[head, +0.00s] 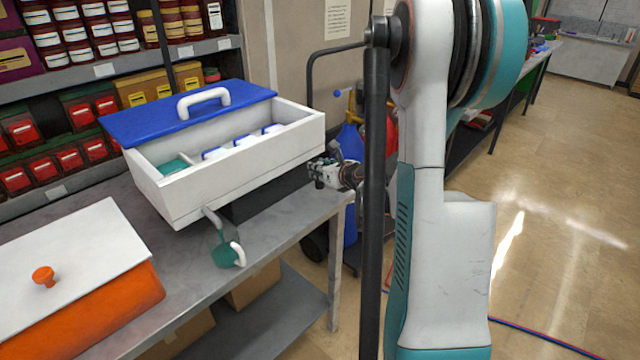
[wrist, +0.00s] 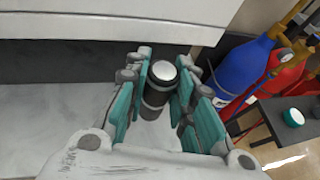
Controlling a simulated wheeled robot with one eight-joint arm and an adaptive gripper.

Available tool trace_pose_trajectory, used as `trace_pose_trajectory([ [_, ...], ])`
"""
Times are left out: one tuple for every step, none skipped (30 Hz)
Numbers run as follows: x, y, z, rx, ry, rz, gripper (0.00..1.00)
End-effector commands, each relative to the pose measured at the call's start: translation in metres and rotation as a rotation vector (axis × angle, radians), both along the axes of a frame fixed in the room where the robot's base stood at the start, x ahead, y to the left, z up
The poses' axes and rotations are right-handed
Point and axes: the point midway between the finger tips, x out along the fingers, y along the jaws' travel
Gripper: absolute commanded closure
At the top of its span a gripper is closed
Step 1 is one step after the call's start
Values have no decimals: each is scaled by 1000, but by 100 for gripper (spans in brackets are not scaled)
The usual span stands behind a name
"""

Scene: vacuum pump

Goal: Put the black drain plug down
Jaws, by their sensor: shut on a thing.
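The black drain plug (wrist: 157,92) shows in the wrist view as a dark cylinder with a grey band and a shiny silver top. It stands roughly upright between the teal fingers of my gripper (wrist: 164,84), which is shut on it. I cannot tell whether its lower end touches the grey bench top (wrist: 65,120). In the head view my gripper (head: 330,170) is at the right end of the bench, beside the white box (head: 250,160). The plug cannot be made out there.
The white box has a blue lid (head: 190,112) and holds small white items. A teal-and-white piece (head: 225,250) is at the bench's front edge. An orange box (head: 90,310) stands at the near left. Blue (wrist: 245,68) and red cylinders (wrist: 285,85) stand beyond the bench.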

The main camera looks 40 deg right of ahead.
Motion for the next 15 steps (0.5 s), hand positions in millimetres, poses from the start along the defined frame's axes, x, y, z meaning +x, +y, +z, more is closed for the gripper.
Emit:
trace_pose_trajectory([
  [0, 0, -5, 0, 0, 0, 100],
  [0, 0, -9, 0, 0, 0, 100],
  [0, 0, -15, 0, 0, 0, 100],
  [0, 0, -20, 0, 0, 0, 100],
  [0, 0, -24, 0, 0, 0, 100],
  [0, 0, -31, 0, 0, 0, 100],
  [0, 0, -35, 0, 0, 0, 100],
  [0, 0, -38, 0, 0, 0, 100],
  [0, 0, -41, 0, 0, 0, 100],
  [0, 0, -41, 0, 0, 0, 100],
  [0, 0, -41, 0, 0, 0, 100],
  [0, 0, -40, 0, 0, 0, 100],
  [0, 0, -40, 0, 0, 0, 100],
  [0, 0, -40, 0, 0, 0, 100],
  [0, 0, -40, 0, 0, 0, 100],
])
